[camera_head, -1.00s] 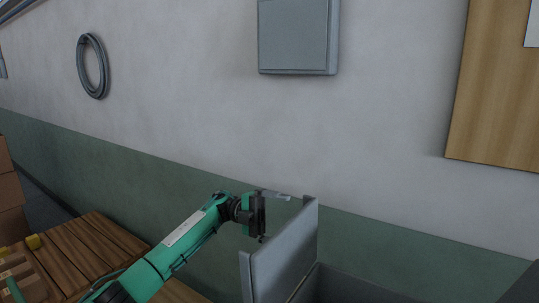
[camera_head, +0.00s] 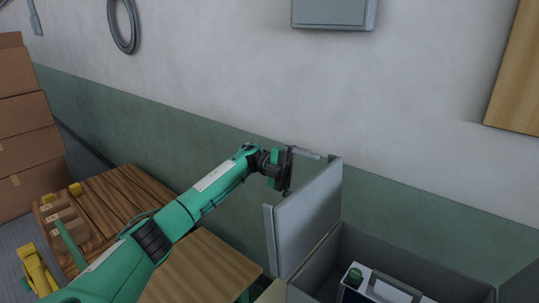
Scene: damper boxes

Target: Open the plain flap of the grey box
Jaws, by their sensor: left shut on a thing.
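The grey box (camera_head: 345,238) stands open at the lower right, cut off by the bottom edge. Its left flap (camera_head: 307,222), a plain grey panel, stands raised and nearly upright. My left gripper (camera_head: 287,170) is at the upper edge of this flap, on its left side, and is shut on it; the exact contact is hard to see. A short grey bar (camera_head: 307,154) shows beside the gripper's tip. Inside the box lies a light grey unit (camera_head: 386,292) with a green knob (camera_head: 354,276). My right gripper is not in view.
A wooden slatted table or pallet (camera_head: 120,200) with small brown and yellow parts is at the left. Stacked cardboard boxes (camera_head: 28,140) stand behind it. A plain wooden surface (camera_head: 205,265) lies under my left arm. The wall with a grey cabinet (camera_head: 335,10) is behind.

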